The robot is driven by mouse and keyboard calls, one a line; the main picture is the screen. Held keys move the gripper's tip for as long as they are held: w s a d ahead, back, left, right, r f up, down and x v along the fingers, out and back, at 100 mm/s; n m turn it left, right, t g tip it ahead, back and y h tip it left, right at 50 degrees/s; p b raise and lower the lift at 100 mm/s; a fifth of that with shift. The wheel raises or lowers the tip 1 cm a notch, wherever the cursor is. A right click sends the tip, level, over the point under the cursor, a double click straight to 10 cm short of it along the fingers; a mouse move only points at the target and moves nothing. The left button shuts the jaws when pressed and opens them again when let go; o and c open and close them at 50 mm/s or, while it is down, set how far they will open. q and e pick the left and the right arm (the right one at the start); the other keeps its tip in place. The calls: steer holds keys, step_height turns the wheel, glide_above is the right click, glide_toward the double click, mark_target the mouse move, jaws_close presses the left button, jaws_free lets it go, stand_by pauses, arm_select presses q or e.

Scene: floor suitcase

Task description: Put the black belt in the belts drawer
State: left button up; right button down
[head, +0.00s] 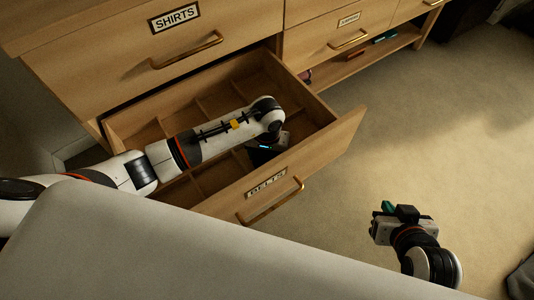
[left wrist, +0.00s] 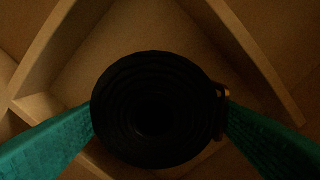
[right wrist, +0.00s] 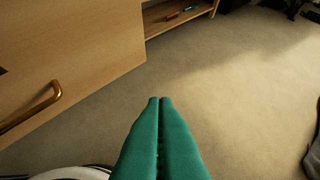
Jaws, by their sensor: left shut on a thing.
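The black belt (left wrist: 150,110) is a round coil with a small brass-coloured buckle on its right side in the left wrist view. My left gripper (left wrist: 158,125) is shut on the coil, with a green finger on each side of it. The belts drawer (head: 345,130) is pulled open and has wooden dividers; its label and brass handle (head: 272,203) are on its front. In the head view my left gripper (head: 264,150) is down inside the drawer, and the arm hides the belt. A bare compartment floor shows behind the coil. My right gripper (right wrist: 160,100) is shut and empty, its green fingertips together, over the carpet.
The shirts drawer (head: 120,65) above is closed. Another labelled drawer (head: 330,40) and an open shelf (head: 355,62) with small items are to the right. A pale surface (head: 180,250) fills the lower left foreground.

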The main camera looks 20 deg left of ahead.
mark_target(267, 156)
arm_select(q)
steer(key=o, duration=1.1)
steer(key=shift+c, duration=0.2)
arm_select(e)
steer(key=shift+w+a+r+t, duration=0.1)
steer(key=shift+w+r+t, duration=0.15)
steer(key=shift+w+t, duration=0.05)
arm_select(q)
steer(key=shift+r, duration=0.1)
step_height(267, 156, up, 7)
steer(key=shift+r+p, duration=0.15)
steer(key=shift+p, duration=0.95)
step_height(267, 156, up, 5)
steer(key=shift+f+p, duration=0.15)
steer(key=shift+p, duration=0.2)
arm_select(e)
steer(key=s+d+f+g+h, duration=0.1)
steer(key=s+d+f+g, duration=0.1)
steer(key=s+g, duration=0.3)
steer(key=s+d, duration=0.1)
steer(key=s, duration=0.3)
steer(key=shift+f+g, duration=0.25)
steer(key=shift+g, duration=0.15)
